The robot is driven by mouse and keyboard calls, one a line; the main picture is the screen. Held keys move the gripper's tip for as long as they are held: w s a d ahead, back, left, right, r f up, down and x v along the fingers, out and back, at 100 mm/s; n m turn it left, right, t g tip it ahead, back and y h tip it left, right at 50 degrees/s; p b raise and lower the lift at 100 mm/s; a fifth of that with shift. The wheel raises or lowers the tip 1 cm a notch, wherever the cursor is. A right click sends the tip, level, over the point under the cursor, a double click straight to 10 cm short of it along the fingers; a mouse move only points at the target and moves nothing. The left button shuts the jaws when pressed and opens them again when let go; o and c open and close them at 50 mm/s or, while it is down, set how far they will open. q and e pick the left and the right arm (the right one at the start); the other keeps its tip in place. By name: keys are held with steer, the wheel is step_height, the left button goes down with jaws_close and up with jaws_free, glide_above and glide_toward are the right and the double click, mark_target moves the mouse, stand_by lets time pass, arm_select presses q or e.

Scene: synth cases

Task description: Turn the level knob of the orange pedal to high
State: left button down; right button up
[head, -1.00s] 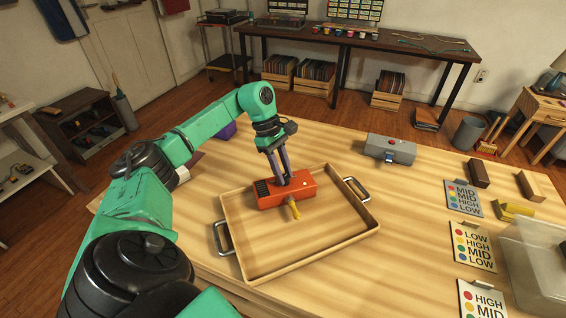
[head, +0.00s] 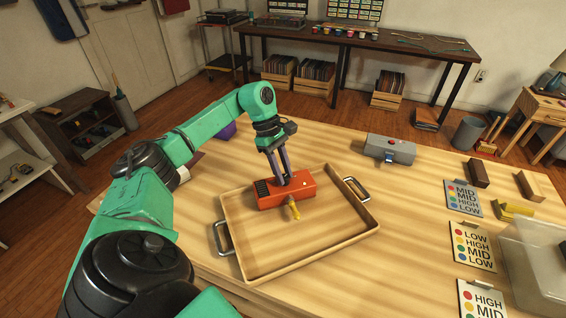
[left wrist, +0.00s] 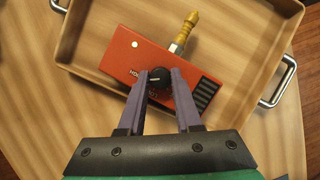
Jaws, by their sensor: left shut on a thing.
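The orange pedal (head: 299,190) lies in the wooden tray (head: 330,256), toward its far side. A yellow plug (head: 294,209) sticks out of its near side. In the left wrist view the pedal (left wrist: 128,65) shows a black level knob (left wrist: 158,80) with a pale pointer line, partly printed lettering and a dark grille. My left gripper (head: 286,181) comes down onto the pedal from above. In the left wrist view its two purple fingers (left wrist: 160,78) are on either side of the knob and closed on it. The fingers hide part of the lettering. My right gripper is not in view.
A grey pedal (head: 390,149) stands behind the tray to the right. Cards with coloured dots and level words (head: 472,246) lie along the right side, near a clear bin (head: 535,262) and wooden blocks (head: 479,173). The tray has raised walls and metal handles (head: 223,238).

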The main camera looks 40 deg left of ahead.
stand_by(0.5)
arm_select(q)
steer(key=c, duration=0.6)
jaws_free()
steer(key=p+v, duration=0.2)
steer(key=v, duration=1.2)
steer(key=shift+a+r, duration=0.1)
steer(key=shift+r, duration=0.15)
